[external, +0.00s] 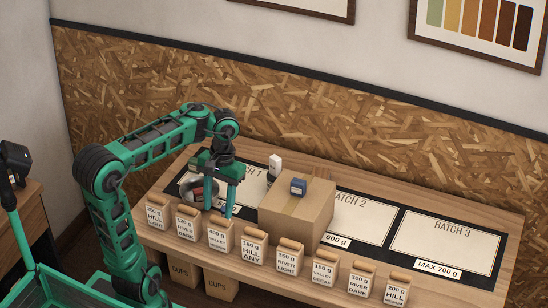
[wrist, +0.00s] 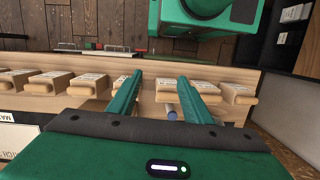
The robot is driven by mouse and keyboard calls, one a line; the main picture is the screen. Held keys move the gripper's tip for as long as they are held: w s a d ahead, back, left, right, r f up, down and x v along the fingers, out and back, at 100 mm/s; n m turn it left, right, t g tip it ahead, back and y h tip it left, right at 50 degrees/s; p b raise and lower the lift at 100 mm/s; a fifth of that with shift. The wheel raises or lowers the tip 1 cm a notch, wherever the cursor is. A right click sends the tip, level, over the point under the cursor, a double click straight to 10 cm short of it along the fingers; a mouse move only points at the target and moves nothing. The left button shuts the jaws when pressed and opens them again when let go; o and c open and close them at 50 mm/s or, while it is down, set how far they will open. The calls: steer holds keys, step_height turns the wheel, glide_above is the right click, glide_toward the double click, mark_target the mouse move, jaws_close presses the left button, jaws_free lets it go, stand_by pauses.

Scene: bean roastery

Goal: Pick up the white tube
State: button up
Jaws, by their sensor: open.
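A pale, narrow piece with a blue end (wrist: 171,113) shows between my fingers in the wrist view, close to the right finger. It looks like the white tube, lying on the table behind the bags; I cannot see its full length. I cannot make it out in the external view, where bags and my fingers cover that spot. My gripper (external: 220,207) is open, fingers pointing down over the left part of the table, just behind the row of bags. In the wrist view my gripper (wrist: 160,80) has its fingers apart, with nothing held.
Labelled bags (external: 287,256) line the table's front edge, close to my fingers. A metal bowl (external: 187,190) is beside my gripper. A cardboard box (external: 295,215) with a blue item (external: 298,186) on top stands right, a small white upright item (external: 275,164) behind it. Batch 3 mat (external: 445,243) is clear.

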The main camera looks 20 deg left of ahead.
steer(key=w+f+n, duration=0.1)
steer(key=w, duration=0.1)
steer(key=w+f+n+g+h, duration=0.1)
steer(key=w+f+n, duration=0.1)
steer(key=w, duration=0.1)
steer(key=w+f+n+g+h, duration=0.1)
steer(key=w+f+n, duration=0.1)
steer(key=shift+w+a, duration=0.3)
steer(key=w+a+r+n+h, duration=0.3)
steer(key=w+a+n+h, duration=0.5)
steer(key=a+n, duration=0.1)
steer(key=s+a+r+n+t+h, duration=0.1)
steer(key=a+r+n+t+h, duration=0.25)
steer(key=a+r, duration=0.45)
step_height(320, 180, down, 18)
steer(key=a, duration=0.1)
steer(key=shift+g+h, duration=0.25)
steer(key=shift+g, duration=0.1)
steer(key=x, duration=0.9)
steer(key=shift+d+f, duration=0.15)
steer(key=shift+d, duration=0.25)
steer(key=shift+d+f, duration=0.25)
steer(key=shift+d, duration=0.35)
